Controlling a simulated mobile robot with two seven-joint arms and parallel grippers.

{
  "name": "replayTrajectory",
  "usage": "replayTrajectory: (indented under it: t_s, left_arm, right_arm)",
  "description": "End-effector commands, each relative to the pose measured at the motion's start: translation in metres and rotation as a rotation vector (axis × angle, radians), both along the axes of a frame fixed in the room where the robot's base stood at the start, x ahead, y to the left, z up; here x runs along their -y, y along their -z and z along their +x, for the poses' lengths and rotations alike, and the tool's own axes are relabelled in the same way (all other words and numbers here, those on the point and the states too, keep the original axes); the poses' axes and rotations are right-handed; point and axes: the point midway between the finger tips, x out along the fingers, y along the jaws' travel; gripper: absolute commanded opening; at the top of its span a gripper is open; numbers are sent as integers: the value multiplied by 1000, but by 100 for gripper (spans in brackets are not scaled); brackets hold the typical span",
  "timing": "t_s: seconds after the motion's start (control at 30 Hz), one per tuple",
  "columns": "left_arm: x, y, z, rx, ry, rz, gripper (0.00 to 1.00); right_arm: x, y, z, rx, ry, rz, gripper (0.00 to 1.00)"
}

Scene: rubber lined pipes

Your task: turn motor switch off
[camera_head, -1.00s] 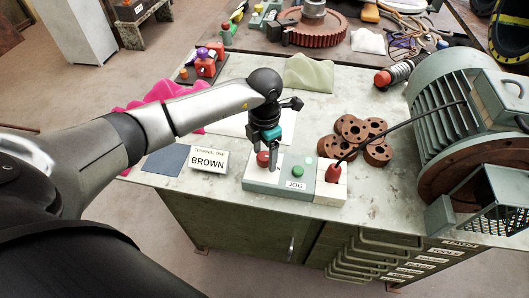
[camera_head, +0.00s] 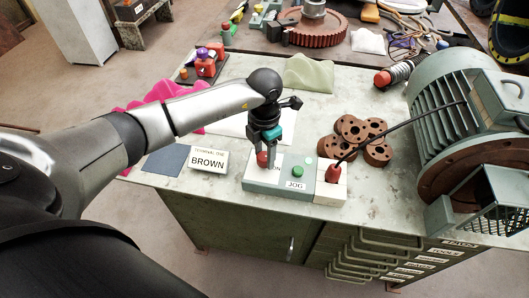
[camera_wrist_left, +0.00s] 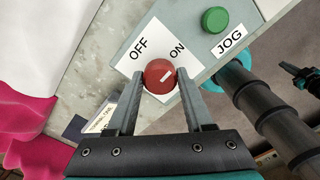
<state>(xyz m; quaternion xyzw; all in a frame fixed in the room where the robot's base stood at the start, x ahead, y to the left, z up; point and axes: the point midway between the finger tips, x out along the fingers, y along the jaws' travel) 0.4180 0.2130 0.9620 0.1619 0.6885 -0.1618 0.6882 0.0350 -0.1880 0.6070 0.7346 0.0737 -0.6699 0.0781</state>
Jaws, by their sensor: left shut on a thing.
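A red round switch knob (camera_head: 262,160) stands on the left part of the grey switch box (camera_head: 255,187). My left gripper (camera_head: 267,155) reaches down to it from above. In the left wrist view my left gripper (camera_wrist_left: 162,76) has one finger on each side of the red knob (camera_wrist_left: 158,72) and is shut on it. The white label plate (camera_wrist_left: 135,65) beside the knob reads OFF and ON. A short white mark on the knob slants toward the ON side. Dark jointed parts at the wrist view's right edge may be my right gripper (camera_wrist_left: 301,78); its jaws are unclear.
A green JOG button (camera_head: 298,172) and a red cable plug (camera_head: 333,173) are to the right of the knob. Brown ring parts (camera_head: 360,135) and a large motor (camera_head: 440,105) stand further right. A BROWN sign (camera_head: 208,159) lies left of the box.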

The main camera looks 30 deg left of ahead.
Motion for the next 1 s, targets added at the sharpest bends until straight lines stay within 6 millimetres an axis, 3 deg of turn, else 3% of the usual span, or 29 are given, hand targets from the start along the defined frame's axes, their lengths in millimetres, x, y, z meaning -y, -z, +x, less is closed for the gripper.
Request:
replayTrajectory:
  t_s: [0.27,1.0]
  left_arm:
    - [0,-2,1,1,-175,1,0]
    - [-1,-3,0,0,-874,0,0]
  right_arm:
    - [0,-6,0,0,0,0,0]
    - [0,-32,0,0,0,0,0]
